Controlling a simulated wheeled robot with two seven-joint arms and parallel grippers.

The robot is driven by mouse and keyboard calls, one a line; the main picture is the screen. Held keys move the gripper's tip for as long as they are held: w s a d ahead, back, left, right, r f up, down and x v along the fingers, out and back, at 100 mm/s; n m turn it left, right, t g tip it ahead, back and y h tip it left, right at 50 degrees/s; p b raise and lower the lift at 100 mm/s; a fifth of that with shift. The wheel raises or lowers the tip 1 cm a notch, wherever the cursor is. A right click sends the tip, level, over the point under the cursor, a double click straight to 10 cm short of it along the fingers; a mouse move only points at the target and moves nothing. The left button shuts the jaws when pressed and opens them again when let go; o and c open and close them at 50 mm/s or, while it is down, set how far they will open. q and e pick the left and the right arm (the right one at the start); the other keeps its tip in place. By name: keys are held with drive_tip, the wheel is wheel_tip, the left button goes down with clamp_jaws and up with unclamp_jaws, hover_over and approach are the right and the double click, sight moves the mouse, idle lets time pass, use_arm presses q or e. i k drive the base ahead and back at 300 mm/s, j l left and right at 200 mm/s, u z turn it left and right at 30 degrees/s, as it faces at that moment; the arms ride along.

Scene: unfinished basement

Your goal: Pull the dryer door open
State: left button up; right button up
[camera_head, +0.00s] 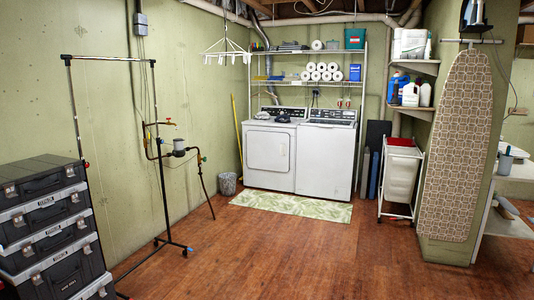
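The white dryer (269,152) stands against the back wall, left of the white washer (324,160). Its square front door (268,151) looks shut. It is far across the room from me. Neither of my grippers is in view.
A green patterned mat (291,207) lies before the machines. Stacked black toolboxes (45,215) and a metal clothes rack (162,160) stand at left. A laundry hamper (402,168) and a tall ironing board (456,145) stand at right. The middle wooden floor (280,255) is clear.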

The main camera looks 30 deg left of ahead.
sight(266, 151)
drive_tip(key=i+j+u, duration=0.35)
drive_tip(key=i, duration=0.6)
drive_tip(key=i+u, duration=0.35)
drive_tip(key=i, duration=5)
drive_tip(key=i+j+z, duration=0.2)
drive_tip(key=i+z, duration=0.15)
drive_tip(key=i, duration=0.3)
drive_tip(key=i+j+z, duration=0.3)
drive_tip(key=i, duration=0.3)
drive_tip(key=i+j+z, duration=0.35)
drive_tip(key=i+j, duration=0.2)
